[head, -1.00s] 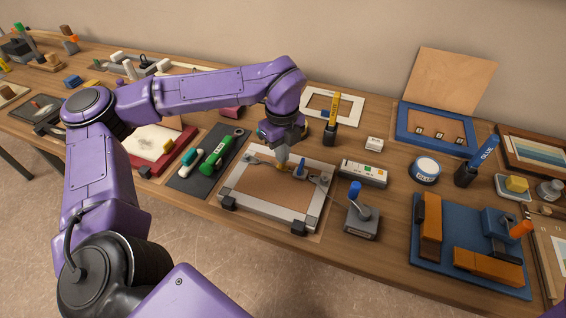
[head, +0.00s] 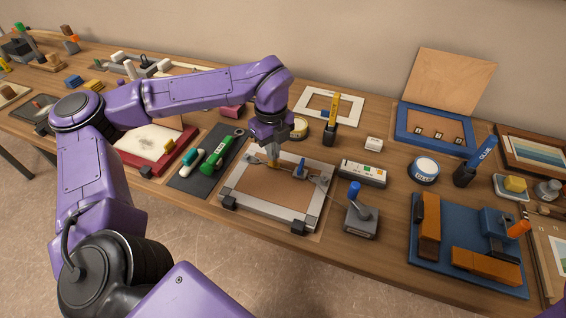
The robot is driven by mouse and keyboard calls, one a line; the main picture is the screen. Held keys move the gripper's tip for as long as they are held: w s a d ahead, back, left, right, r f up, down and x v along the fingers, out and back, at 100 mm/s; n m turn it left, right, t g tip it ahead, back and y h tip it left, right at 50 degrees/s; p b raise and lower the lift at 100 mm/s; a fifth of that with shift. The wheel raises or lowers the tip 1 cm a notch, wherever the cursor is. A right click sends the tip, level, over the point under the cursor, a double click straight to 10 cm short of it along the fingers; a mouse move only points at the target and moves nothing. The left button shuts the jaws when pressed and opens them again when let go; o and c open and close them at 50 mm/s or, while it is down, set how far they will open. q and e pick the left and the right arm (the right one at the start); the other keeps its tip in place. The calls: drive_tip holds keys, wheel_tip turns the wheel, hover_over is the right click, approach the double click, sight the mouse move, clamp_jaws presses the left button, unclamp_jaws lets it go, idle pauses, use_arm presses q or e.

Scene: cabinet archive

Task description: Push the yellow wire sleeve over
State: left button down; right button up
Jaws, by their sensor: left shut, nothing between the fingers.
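A grey-edged frame (head: 264,212) with a brown backing board (head: 265,192) lies face down on the bench, with a thin wire across its upper part. The small yellow wire sleeve (head: 274,164) is on the wire, at the tips of my left gripper (head: 273,158). The gripper is shut, points down and partly hides the sleeve. I cannot tell whether they touch. My right gripper is not in view.
A grey tool with a blue knob (head: 359,215) and a white-topped block (head: 363,173) stand right of the frame. A green tool (head: 217,155) lies on a dark mat to the left.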

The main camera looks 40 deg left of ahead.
use_arm(q)
drive_tip(key=shift+s+f, duration=0.1)
wheel_tip(320, 180, up, 5)
drive_tip(key=p, duration=0.4)
wheel_tip(320, 180, up, 11)
drive_tip(key=b, duration=0.1)
drive_tip(key=shift+f+b, duration=0.2)
drive_tip(key=shift+b, duration=0.2)
